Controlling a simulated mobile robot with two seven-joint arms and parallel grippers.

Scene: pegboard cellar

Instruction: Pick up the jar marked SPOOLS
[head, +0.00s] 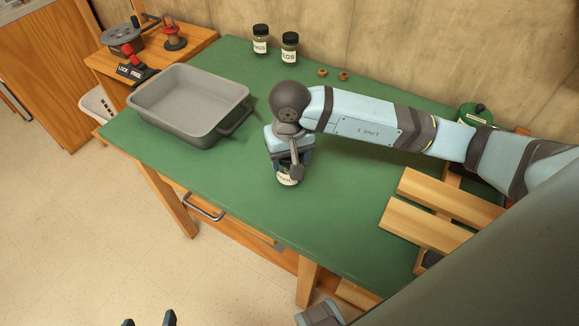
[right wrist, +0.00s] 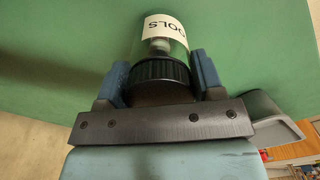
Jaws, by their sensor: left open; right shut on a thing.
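The jar (head: 287,179) is clear with a dark lid and a white label, mostly covered by my right gripper (head: 290,160) in the head view. My right gripper (right wrist: 161,85) is shut on this jar, one blue finger on each side of the lid. I cannot tell whether the jar's base touches the green bench. My left gripper (head: 149,319) is open and empty at the bottom edge of the head view, in front of the bench.
A grey tray (head: 192,122) stands left on the green bench top (head: 240,210). Two labelled jars (head: 260,40) (head: 290,49) and two small brown pieces (head: 322,72) (head: 343,75) are at the back. Wooden slats (head: 430,225) lie right. The front middle is clear.

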